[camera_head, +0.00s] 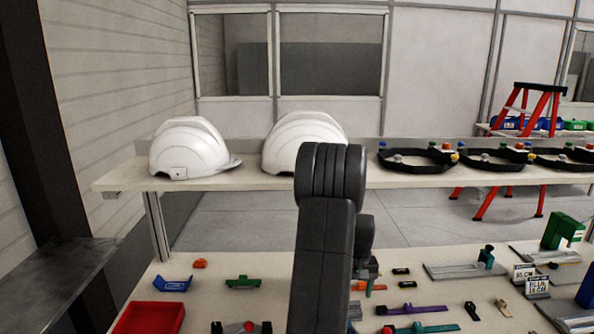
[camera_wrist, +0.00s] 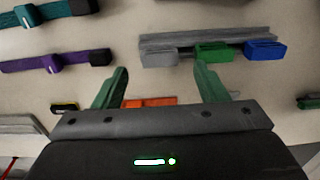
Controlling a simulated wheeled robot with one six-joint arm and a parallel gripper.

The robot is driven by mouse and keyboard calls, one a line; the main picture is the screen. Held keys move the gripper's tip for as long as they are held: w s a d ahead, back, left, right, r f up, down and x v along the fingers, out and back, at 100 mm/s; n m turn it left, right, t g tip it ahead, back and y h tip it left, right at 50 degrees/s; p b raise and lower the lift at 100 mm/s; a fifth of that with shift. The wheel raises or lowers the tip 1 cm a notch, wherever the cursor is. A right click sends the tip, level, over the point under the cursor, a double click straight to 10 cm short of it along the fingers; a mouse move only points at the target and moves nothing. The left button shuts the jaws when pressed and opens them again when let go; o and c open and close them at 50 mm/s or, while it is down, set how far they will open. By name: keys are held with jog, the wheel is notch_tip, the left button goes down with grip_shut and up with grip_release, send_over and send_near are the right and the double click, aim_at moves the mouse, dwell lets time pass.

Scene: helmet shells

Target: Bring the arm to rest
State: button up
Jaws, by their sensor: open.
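My gripper (camera_wrist: 158,92) shows in the wrist view with its two green fingers spread apart and nothing held between them. It is over the workbench (camera_wrist: 130,20), and an orange part (camera_wrist: 150,102) shows low between the fingers, partly hidden by the gripper body. In the head view my dark arm stands in front of the bench and hides the gripper. Two white helmet shells (camera_head: 189,148) and (camera_head: 303,138) sit on the shelf; the arm partly covers the right one.
The shelf (camera_head: 250,178) also bears several black headbands (camera_head: 418,158). The bench holds a red tray (camera_head: 150,318), a green box (camera_head: 562,231) and several small coloured parts. In the wrist view a grey rail with green and blue blocks (camera_wrist: 265,50) lies ahead. A red stepladder (camera_head: 525,105) stands behind.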

notch_tip(320, 180, up, 10)
jog(key=f, duration=0.1)
notch_tip(320, 180, down, 13)
jog(key=shift+f+p, duration=0.1)
jog(key=shift+p, duration=0.25)
notch_tip(320, 180, up, 4)
jog(key=p, duration=0.4)
jog(key=shift+r, duration=0.25)
jog(key=shift+r+p, duration=1.65)
jog(key=shift+r, duration=0.7)
jog(key=shift+a, duration=0.1)
